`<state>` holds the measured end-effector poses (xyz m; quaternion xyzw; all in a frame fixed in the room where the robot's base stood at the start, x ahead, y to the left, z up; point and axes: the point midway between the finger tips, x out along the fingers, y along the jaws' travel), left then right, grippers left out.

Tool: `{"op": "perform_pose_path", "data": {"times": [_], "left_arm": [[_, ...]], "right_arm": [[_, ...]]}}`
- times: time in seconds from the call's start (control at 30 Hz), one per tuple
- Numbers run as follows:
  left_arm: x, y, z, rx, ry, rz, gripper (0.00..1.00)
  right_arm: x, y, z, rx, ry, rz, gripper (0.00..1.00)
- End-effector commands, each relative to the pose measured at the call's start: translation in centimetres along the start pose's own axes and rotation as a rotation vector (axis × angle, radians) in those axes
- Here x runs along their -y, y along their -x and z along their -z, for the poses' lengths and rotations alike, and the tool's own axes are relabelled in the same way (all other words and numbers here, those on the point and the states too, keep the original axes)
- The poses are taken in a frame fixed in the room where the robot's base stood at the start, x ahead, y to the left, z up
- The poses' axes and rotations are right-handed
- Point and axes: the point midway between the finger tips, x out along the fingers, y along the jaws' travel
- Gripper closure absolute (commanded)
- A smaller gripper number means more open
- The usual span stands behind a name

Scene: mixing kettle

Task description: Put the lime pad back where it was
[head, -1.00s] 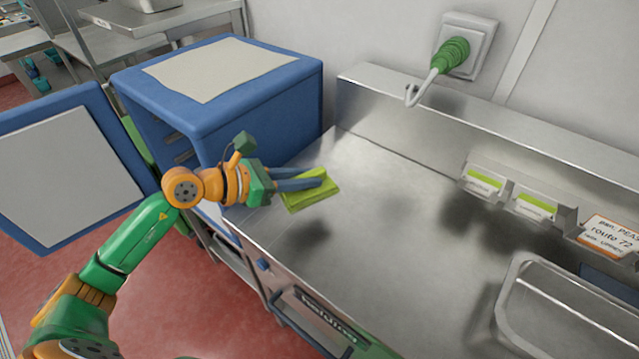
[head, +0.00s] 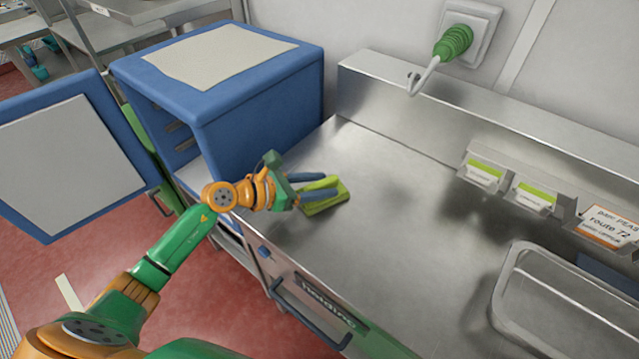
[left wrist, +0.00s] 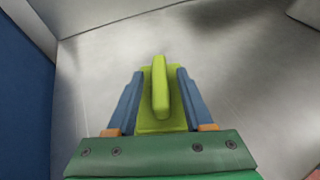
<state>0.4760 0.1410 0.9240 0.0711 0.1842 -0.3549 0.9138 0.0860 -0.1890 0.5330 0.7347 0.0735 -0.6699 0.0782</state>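The lime pad (head: 326,203) lies on or just above the steel counter (head: 400,200), near the blue box. It is a flat yellow-green piece with a raised ridge, which shows clearly in the left wrist view (left wrist: 160,90). My left gripper (head: 325,187) is at the pad, reaching in from the left. In the left wrist view its blue fingers (left wrist: 160,85) stand apart on both sides of the ridge, with a gap on each side. Part of the pad is hidden by the fingers in the head view. My right gripper is not in view.
A blue box (head: 262,110) with its door (head: 65,165) swung open stands left of the pad. A metal tray (head: 560,310) sits at the right. Label holders (head: 510,190) and a green plug (head: 453,44) are along the back. The counter's middle is clear.

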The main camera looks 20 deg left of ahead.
Motion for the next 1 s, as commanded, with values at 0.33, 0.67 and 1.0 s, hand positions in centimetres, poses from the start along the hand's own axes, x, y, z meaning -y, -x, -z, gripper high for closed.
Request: {"op": "perform_pose_path", "data": {"times": [0.33, 0.67, 1.0], "left_arm": [[-0.1, 1.3, -0.1, -0.001, 0.0, -0.003, 0.48], [0.1, 9.1, 0.2, -0.008, -0.002, 0.002, 0.48], [0.0, 12.2, -0.3, 0.0, -0.001, 0.001, 0.48]], "right_arm": [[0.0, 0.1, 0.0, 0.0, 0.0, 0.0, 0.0], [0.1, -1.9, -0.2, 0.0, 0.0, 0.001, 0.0], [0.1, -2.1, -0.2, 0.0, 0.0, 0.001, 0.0]]}}
